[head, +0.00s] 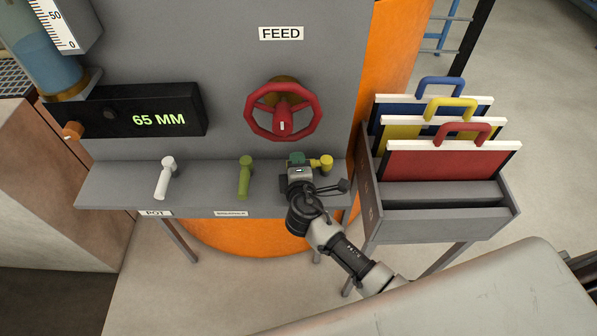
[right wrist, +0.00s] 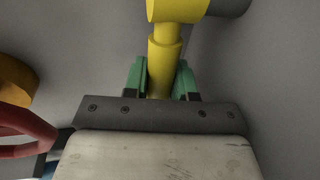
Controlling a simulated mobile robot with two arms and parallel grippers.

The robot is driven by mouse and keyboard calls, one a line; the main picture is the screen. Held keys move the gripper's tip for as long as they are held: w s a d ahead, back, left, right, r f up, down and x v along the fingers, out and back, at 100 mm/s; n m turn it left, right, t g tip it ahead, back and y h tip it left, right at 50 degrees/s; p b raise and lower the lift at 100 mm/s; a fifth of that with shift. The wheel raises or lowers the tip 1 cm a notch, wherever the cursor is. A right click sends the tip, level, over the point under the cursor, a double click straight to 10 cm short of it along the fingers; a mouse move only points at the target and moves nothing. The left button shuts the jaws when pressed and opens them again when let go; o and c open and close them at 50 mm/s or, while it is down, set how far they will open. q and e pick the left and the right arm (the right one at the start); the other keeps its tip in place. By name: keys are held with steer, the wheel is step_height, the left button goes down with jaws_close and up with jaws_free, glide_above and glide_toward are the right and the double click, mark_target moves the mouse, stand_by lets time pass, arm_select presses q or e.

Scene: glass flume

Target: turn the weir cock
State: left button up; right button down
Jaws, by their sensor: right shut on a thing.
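A yellow cock (head: 326,163) stands at the right end of the grey shelf, its handle partly hidden by my right gripper. No label shows for it, as my gripper and arm cover the shelf edge there. My right gripper (head: 302,166) is over the shelf, shut on the yellow cock. In the right wrist view, the yellow cock (right wrist: 165,55) runs down between the green fingertips of the gripper (right wrist: 163,82), one on each side. An olive-green cock (head: 245,177) and a white cock (head: 166,178) stand further left on the shelf. My left gripper is not in view.
A red feed wheel (head: 283,110) is on the panel above the shelf. A display (head: 150,114) reads 65 MM. A grey rack (head: 440,228) with blue, yellow and red handled boards stands close to the right. Open floor lies beyond it.

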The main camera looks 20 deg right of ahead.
steer(key=shift+w+d+f+m+h+b, duration=0.1)
steer(key=shift+w+m+h+b, duration=0.15)
steer(key=shift+m+h+b, duration=0.25)
steer(key=c, duration=0.9)
jaws_free()
steer(key=shift+w, duration=0.1)
steer(key=b+v, duration=0.1)
steer(key=v, duration=0.8)
steer(key=shift+s+a+b, duration=0.25)
steer(key=shift+s+b, duration=0.1)
steer(key=shift+s+a+r, duration=0.15)
steer(key=shift+s+r, duration=0.2)
steer(key=shift+s, duration=0.15)
